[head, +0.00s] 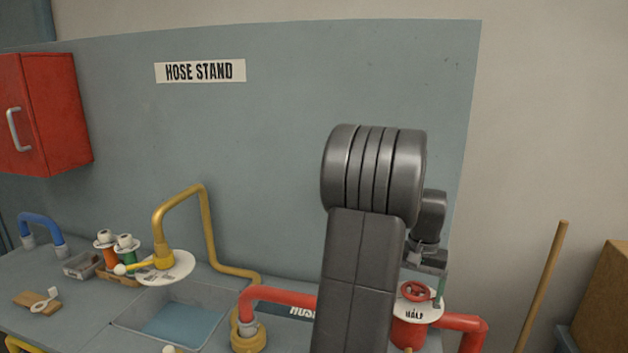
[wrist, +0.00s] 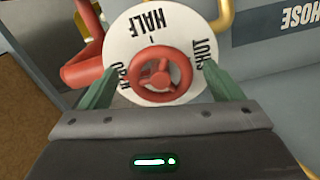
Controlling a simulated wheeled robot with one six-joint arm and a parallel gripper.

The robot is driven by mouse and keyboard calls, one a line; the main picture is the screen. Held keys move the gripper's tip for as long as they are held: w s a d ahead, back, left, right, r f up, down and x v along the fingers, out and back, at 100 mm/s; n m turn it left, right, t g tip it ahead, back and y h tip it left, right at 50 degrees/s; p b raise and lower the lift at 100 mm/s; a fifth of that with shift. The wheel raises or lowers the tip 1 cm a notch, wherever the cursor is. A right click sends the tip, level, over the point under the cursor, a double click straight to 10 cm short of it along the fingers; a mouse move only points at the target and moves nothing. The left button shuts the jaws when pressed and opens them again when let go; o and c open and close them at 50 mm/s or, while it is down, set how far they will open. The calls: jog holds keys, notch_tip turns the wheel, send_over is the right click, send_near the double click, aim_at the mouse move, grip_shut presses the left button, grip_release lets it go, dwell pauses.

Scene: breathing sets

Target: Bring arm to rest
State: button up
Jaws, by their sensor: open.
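A red valve wheel (wrist: 160,76) sits at the centre of a white round dial (wrist: 188,30) marked HALF and SHUT, with a third word partly covered. My gripper (wrist: 158,72) is open, with its green fingers on either side of the wheel and a visible gap to it on both sides. In the head view the red wheel (head: 417,291) and its dial (head: 420,313) stand on a red pipe at the lower right. My arm hides much of my gripper there; one green finger shows beside the dial.
A red hose (head: 285,294) and a yellow tap (head: 205,230) over a basin (head: 180,322) stand left of my arm. Spools (head: 105,250) and a blue pipe (head: 42,222) are further left. A wooden pole (head: 543,285) leans at the right.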

jog(key=m+b, duration=0.2)
jog(key=m, duration=0.3)
jog(key=shift+w+r, duration=0.1)
jog(key=m+b, duration=0.2)
jog(key=m, duration=0.1)
jog(key=shift+m, duration=0.4)
notch_tip(320, 180, up, 12)
jog(key=shift+f+p, duration=0.2)
jog(key=shift+p, duration=0.15)
